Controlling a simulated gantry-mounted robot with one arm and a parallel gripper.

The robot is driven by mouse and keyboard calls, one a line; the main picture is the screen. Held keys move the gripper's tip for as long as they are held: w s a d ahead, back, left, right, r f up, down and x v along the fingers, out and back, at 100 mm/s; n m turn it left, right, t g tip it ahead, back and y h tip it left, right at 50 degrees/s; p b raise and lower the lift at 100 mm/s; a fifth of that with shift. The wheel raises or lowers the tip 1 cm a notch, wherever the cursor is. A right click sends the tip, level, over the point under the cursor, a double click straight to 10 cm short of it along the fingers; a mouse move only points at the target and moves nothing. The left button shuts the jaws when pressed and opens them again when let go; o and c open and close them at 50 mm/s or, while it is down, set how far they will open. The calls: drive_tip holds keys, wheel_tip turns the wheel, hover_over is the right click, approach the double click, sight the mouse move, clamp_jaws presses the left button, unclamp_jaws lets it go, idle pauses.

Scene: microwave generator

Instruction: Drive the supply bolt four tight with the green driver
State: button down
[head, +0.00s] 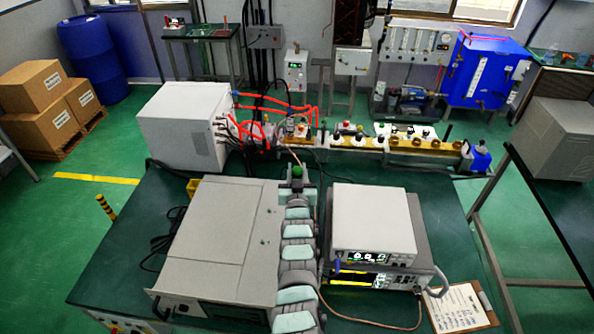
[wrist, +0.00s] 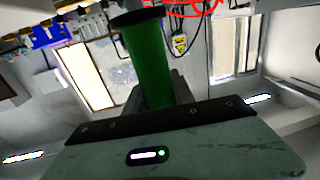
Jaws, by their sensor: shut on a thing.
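The green driver is a green cylinder with a dark end cap. It fills the upper middle of the wrist view (wrist: 148,62), and its green top shows at the far end of my arm in the head view (head: 297,171). My gripper (wrist: 170,88) is shut on it; in the head view the fingers are mostly hidden behind my arm. A wide, flat beige unit (head: 215,235) lies left of my arm, with small dark marks on its lid near the right side. I cannot tell which, if any, is supply bolt four. The driver's working tip is not clearly visible.
A white box (head: 187,125) with red cables stands behind the beige unit. Stacked instruments (head: 372,222) stand right of my arm. A clipboard (head: 460,308) lies at the front right.

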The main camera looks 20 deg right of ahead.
drive_tip(key=shift+f+b, duration=1.15)
drive_tip(key=shift+f, duration=0.25)
drive_tip(key=shift+f+b, duration=0.85)
drive_tip(key=shift+f, duration=0.25)
idle(1.4)
idle(1.1)
wheel_tip(320, 180, up, 9)
drive_tip(key=p, duration=0.8)
drive_tip(key=shift+r, duration=0.15)
drive_tip(key=shift+a, duration=0.1)
